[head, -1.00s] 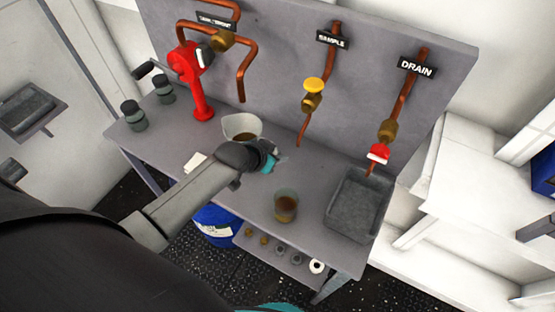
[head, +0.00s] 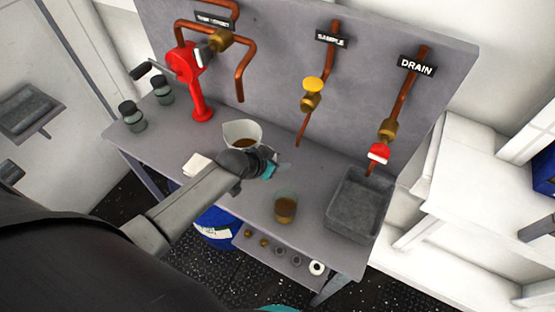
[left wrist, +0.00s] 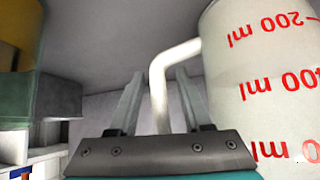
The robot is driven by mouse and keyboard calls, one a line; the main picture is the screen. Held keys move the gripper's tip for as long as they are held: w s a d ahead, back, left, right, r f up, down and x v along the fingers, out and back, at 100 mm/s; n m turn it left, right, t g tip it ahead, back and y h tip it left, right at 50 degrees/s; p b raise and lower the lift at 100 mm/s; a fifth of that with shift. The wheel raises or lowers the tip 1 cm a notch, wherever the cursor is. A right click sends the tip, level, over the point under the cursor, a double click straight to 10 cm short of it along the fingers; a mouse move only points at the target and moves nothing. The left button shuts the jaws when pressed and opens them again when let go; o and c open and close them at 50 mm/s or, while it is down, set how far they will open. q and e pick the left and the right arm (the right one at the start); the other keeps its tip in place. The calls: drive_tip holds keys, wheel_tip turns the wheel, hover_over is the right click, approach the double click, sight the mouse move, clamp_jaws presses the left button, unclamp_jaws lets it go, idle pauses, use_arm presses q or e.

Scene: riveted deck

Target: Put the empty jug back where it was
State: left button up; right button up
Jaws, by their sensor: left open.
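The white jug (head: 229,131) with a spout is on the grey bench, left of its middle. Some brown shows inside it in the head view. In the left wrist view the jug (left wrist: 245,75) fills the right side, with red volume marks, and its white handle (left wrist: 158,85) runs between my fingers. My left gripper (head: 279,168) is at the jug's near side. Its fingers (left wrist: 160,95) are open, one on either side of the handle, with gaps visible. My arm hides the lower near part of the jug.
A red pump (head: 201,95), two dark jars (head: 131,114) and a white block (head: 197,165) are left. Copper pipes hang from the back panel (head: 270,60).

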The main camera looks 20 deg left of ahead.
use_arm(q)
drive_tip(key=shift+s+a+r, duration=0.1)
drive_tip(key=shift+s+r, duration=0.1)
drive_tip(key=shift+r, duration=0.1)
drive_tip(key=p+v, duration=0.3)
drive_tip(key=v, duration=0.8)
drive_tip(key=shift+s+r, duration=0.15)
drive_tip(key=shift+r, duration=0.05)
